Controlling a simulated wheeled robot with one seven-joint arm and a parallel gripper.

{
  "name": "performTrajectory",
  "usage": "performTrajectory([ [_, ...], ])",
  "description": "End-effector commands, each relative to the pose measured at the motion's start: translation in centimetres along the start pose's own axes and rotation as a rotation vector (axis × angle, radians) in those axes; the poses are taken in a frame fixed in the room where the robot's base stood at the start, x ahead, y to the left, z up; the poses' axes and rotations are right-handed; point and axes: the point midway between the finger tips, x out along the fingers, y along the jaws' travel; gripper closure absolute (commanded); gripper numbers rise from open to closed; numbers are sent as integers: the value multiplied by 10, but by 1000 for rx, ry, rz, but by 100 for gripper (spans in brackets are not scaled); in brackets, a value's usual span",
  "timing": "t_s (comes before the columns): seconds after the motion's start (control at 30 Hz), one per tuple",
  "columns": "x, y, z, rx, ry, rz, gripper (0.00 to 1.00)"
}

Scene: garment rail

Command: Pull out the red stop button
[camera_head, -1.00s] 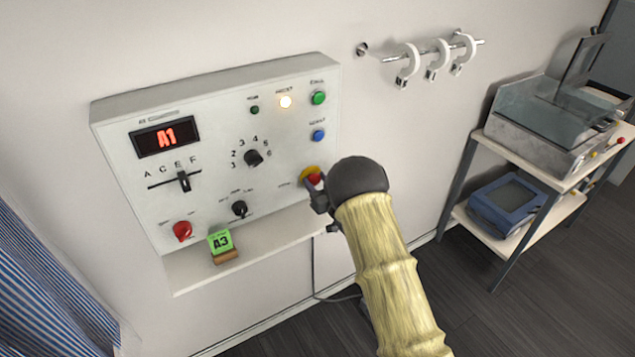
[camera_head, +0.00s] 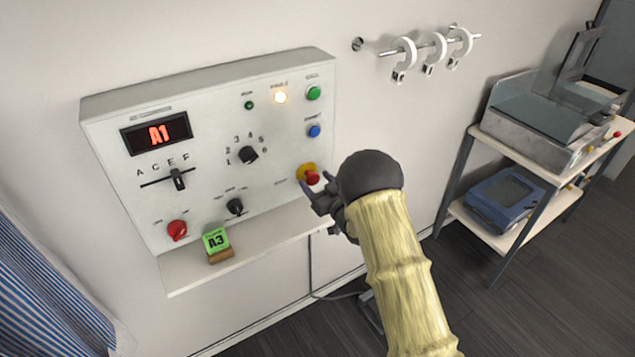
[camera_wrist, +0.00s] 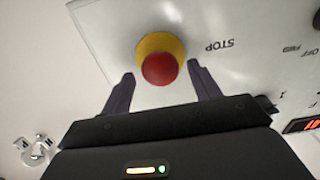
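The red stop button (camera_head: 312,178) sits on a yellow collar (camera_head: 305,171) at the lower right of the white control panel (camera_head: 110,165). In the wrist view the red button (camera_wrist: 159,69) and its yellow ring show beside the word STOP. My gripper (camera_head: 320,196) is just in front of the button, below and right of it in the head view. In the wrist view my gripper (camera_wrist: 162,90) has its two fingers apart, one on each side of the button, with a gap to it on both sides. Nothing is held.
The panel also has a lit A1 display (camera_head: 158,134), a green button (camera_head: 313,93), a blue button (camera_head: 314,131), knobs and a red switch (camera_head: 177,230). A ledge (camera_head: 185,277) below holds a green A3 card (camera_head: 215,240). A trolley (camera_head: 515,240) stands at right.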

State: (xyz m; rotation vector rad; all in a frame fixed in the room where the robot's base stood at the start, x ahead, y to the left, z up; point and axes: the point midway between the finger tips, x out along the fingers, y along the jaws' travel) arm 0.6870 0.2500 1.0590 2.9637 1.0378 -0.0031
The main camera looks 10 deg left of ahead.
Motion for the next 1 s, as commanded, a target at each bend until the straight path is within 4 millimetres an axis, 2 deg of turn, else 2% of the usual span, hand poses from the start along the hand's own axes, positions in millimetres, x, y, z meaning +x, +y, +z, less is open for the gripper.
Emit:
performTrajectory([
  [0.2, -1, 0, 0, 0, 2, -1, 38],
  [0.37, -11, 1, 0, 0, 2, 2, 38],
  [0.57, -40, 1, 2, 2, 1, 2, 38],
  [1.0, -120, 0, 3, 1, 0, 2, 38],
])
